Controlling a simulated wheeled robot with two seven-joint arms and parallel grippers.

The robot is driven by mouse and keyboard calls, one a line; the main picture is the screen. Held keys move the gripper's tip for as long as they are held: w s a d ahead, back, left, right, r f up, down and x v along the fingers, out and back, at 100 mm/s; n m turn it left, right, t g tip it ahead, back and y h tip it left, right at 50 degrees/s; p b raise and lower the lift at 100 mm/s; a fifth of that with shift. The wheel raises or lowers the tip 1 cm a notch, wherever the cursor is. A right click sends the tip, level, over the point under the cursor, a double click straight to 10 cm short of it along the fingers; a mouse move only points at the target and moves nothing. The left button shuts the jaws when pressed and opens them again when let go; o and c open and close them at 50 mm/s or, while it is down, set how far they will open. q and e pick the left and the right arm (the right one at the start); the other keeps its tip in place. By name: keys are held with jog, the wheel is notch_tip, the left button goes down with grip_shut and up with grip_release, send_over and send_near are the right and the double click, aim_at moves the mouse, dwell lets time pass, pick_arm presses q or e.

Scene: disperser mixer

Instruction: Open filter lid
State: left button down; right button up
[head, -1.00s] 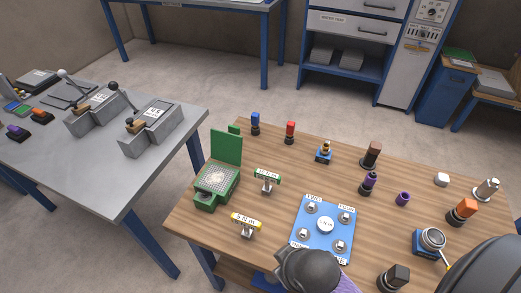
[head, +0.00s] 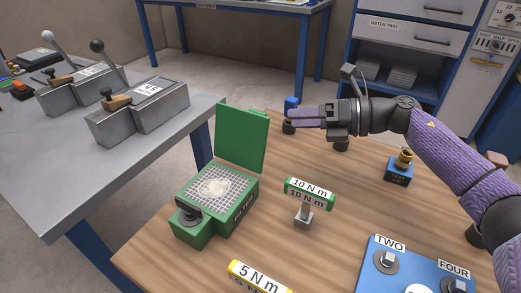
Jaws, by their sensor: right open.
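The green filter box (head: 238,214) stands on the wooden table, with a pale mesh (head: 213,188) and a whitish heap on its top. Its green lid (head: 242,138) stands upright at the back edge, so the mesh is uncovered. A dark round part (head: 188,214) sits at the box's front left corner. My right gripper (head: 294,118) comes in from the right with its fingers pointing left, open, to the right of the lid and apart from it. The fingers partly hide a dark and blue item behind them. My left gripper is not in view.
A 10 N m tool (head: 309,192) stands right of the filter, and a 5 N m tool (head: 258,277) is in front. A blue plate (head: 410,262) with labelled bolts lies front right. A grey table (head: 60,195) with levered metal blocks is on the left.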

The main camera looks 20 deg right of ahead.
aim_at(258, 131)
jog(key=shift+n+g+h, duration=0.3)
jog(key=shift+g, duration=0.1)
jog(key=b+x, duration=0.1)
jog(key=x, duration=0.2)
jog(key=f+b+x, duration=0.1)
jog(key=x, duration=0.2)
jog(key=b+x, duration=0.1)
jog(key=x, duration=0.1)
jog(key=shift+w+f, duration=0.25)
jog(key=shift+f, duration=0.25)
jog(key=shift+a, duration=0.15)
jog(key=c, duration=0.4)
jog(key=shift+c, duration=1.4)
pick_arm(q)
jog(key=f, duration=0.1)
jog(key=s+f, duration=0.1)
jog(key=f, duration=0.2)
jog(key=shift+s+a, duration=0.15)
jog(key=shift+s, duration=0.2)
pick_arm(e)
grip_shut()
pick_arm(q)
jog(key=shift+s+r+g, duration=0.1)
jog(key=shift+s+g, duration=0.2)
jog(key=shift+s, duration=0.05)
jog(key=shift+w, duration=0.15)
